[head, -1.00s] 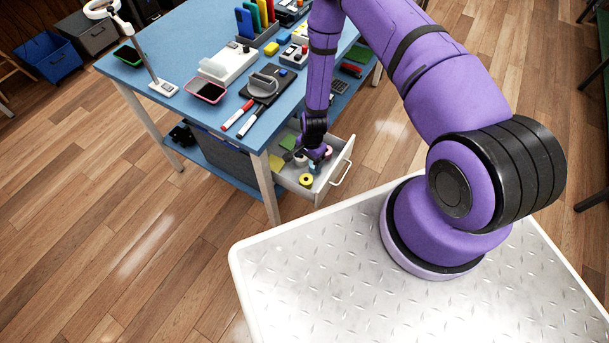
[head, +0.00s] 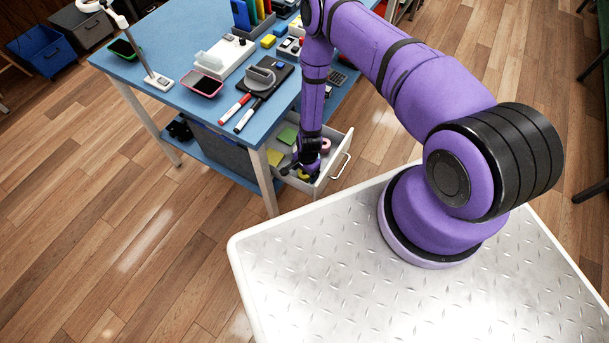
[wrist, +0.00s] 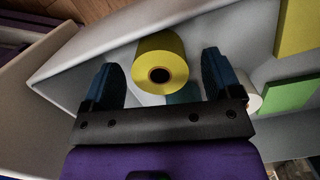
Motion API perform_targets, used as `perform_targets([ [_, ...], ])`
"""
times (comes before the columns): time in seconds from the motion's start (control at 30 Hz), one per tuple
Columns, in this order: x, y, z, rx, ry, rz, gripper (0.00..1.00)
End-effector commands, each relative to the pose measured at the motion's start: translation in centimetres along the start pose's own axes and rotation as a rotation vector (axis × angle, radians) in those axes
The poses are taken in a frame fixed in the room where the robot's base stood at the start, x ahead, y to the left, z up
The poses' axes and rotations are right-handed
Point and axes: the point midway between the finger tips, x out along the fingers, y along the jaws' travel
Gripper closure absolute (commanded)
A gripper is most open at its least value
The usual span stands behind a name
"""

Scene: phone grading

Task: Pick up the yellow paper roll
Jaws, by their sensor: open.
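The yellow paper roll (wrist: 172,57) lies in the open drawer, its dark core hole facing the wrist camera. In the wrist view my gripper (wrist: 165,85) is open, with one finger on each side of the roll and a visible gap on both sides. I cannot tell how far the fingertips reach down beside it. In the head view my gripper (head: 303,170) is low inside the drawer, and only a small bit of the yellow roll (head: 304,176) shows behind it.
The drawer (head: 335,165) has raised walls close around my gripper. It also holds yellow sticky notes (head: 273,157), green sticky notes (head: 287,137) and a pink roll (head: 325,146). A white roll (wrist: 254,101) lies beside the right finger. The blue table (head: 170,50) above carries phones and tools.

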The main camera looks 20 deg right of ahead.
Motion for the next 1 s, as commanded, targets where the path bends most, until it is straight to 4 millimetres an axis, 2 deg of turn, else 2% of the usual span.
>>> perform_targets([
  [0.13, 1.37, 0.02, 0.03, -0.001, 0.000, 0.001, 0.16],
  [0.4, 1.57, -0.04, 0.01, -0.001, 0.000, 0.000, 0.16],
  [0.47, 1.56, -0.04, 0.01, 0.000, 0.000, 0.000, 0.27],
  [0.63, 1.55, -0.04, 0.01, 0.000, 0.000, 0.000, 0.67],
  [0.67, 1.55, -0.04, 0.01, 0.000, 0.000, 0.000, 0.70],
  [1.0, 1.29, -0.05, 0.04, 0.000, 0.000, 0.000, 0.70],
])
